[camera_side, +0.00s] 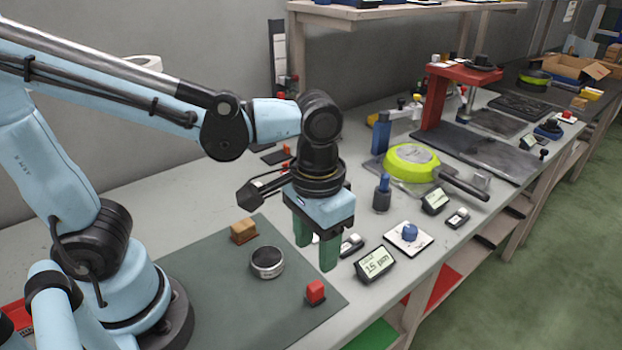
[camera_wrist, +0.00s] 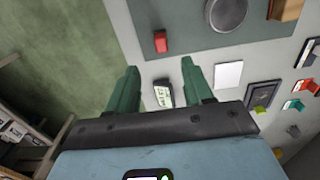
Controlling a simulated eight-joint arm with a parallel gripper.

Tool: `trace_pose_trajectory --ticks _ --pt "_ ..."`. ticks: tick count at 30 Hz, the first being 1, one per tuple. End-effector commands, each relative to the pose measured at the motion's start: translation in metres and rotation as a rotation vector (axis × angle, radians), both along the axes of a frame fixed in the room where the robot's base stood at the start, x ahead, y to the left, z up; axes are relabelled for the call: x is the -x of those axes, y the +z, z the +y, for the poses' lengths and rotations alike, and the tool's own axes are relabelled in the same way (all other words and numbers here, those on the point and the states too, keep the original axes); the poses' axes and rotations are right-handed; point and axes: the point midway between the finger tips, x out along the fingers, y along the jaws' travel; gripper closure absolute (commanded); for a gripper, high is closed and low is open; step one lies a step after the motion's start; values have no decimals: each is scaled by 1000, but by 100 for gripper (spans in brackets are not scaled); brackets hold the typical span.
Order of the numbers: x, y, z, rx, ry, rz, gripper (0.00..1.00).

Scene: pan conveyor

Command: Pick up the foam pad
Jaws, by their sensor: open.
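My gripper (camera_side: 315,254) is open and empty, its green fingers pointing down above the bench just past the edge of the dark green mat. In the wrist view its fingertips (camera_wrist: 159,66) are spread apart. No thing is plainly recognisable as the foam pad. The most pad-like thing is a flat white square (camera_wrist: 228,75) on the bench, right of the right finger in the wrist view and apart from it. In the side view my gripper mostly hides that spot. A tan block (camera_side: 243,232) on the mat also shows in the wrist view (camera_wrist: 286,9).
A red block (camera_side: 315,291) and a round metal tin (camera_side: 267,262) stand on the mat (camera_side: 225,300). A small display (camera_side: 375,264) stands close to my fingers. Further right are a white plate with a blue knob (camera_side: 409,236) and a lime-green pan (camera_side: 411,163).

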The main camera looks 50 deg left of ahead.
Motion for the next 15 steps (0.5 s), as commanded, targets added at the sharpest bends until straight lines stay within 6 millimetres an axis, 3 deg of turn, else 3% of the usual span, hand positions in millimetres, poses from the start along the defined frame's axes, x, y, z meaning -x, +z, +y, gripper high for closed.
trace_pose_trajectory --ticks 9,15 --pt "-1 -39 0 1 0 -2 49" --pt "-1 -53 1 1 0 -3 49"
